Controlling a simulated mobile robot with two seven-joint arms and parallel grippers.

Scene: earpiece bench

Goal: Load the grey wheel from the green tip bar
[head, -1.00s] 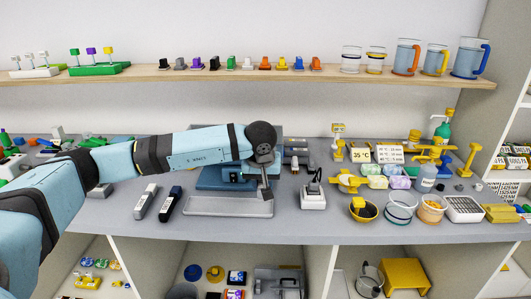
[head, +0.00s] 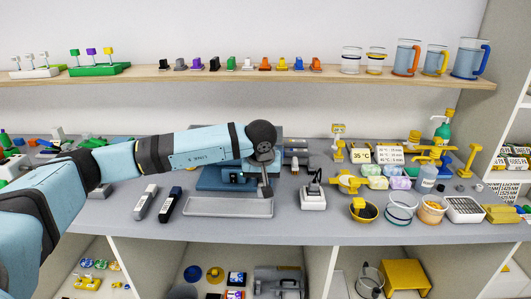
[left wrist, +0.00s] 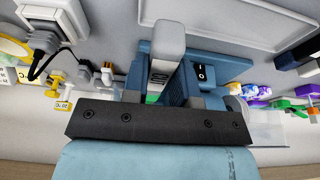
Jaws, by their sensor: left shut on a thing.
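My left gripper (head: 266,188) points down in front of a blue machine (head: 212,180). In the left wrist view its dark crosspiece lies across the middle, with a grey bar-like piece (left wrist: 168,45) between the fingers and a small green patch (left wrist: 152,98) near its base. The gripper is shut on that piece; the contact is partly hidden. The blue machine shows a black rocker switch (left wrist: 201,73). A grey rounded part (left wrist: 236,93) shows at its right, but I cannot tell whether it is the grey wheel. My forearm hides much of the machine. My right gripper is out of view.
A shallow grey tray (head: 228,207) lies in front of the machine. Two bars, one grey (head: 146,201) and one dark (head: 170,203), lie to its left. A white socket box (head: 313,196) stands to its right. Cups and yellow stands crowd the right side.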

